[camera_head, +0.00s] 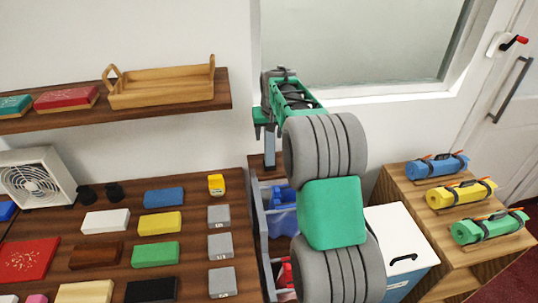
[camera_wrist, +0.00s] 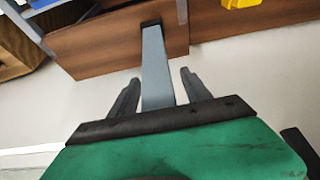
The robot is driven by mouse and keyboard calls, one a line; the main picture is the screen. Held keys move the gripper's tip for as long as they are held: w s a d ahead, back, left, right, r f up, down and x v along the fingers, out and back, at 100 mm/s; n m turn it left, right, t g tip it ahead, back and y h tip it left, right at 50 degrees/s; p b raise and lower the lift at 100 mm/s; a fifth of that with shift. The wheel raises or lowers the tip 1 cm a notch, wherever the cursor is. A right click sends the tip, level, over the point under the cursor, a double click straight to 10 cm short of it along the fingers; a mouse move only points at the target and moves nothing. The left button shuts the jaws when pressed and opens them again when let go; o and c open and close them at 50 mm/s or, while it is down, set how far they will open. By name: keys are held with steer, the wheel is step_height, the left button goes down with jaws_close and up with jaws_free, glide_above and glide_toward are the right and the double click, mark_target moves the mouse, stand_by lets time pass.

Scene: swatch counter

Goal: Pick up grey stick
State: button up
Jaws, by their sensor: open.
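A grey stick (camera_wrist: 157,68) with a black end piece (camera_wrist: 151,23) shows in the wrist view, in front of a brown wooden panel. Its near end runs down between the fingers and is hidden behind my gripper's dark front edge. My gripper (camera_wrist: 156,85) is open, with one dark finger on each side of the stick and a gap on both sides. I cannot tell how deep the stick lies between the fingers. In the head view my arm hides much of the space beside the counter, and I cannot clearly make out the stick there.
The brown counter (camera_head: 190,193) at left holds coloured blocks, several grey blocks and a white fan (camera_head: 35,180). A shelf above carries a wooden tray (camera_head: 165,86). Right of my arm stand a white-topped box (camera_head: 400,235) and a wooden cabinet (camera_head: 420,200) with rolled bundles.

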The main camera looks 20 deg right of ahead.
jaws_close()
stand_by(0.6)
steer(key=shift+r, duration=0.1)
stand_by(0.7)
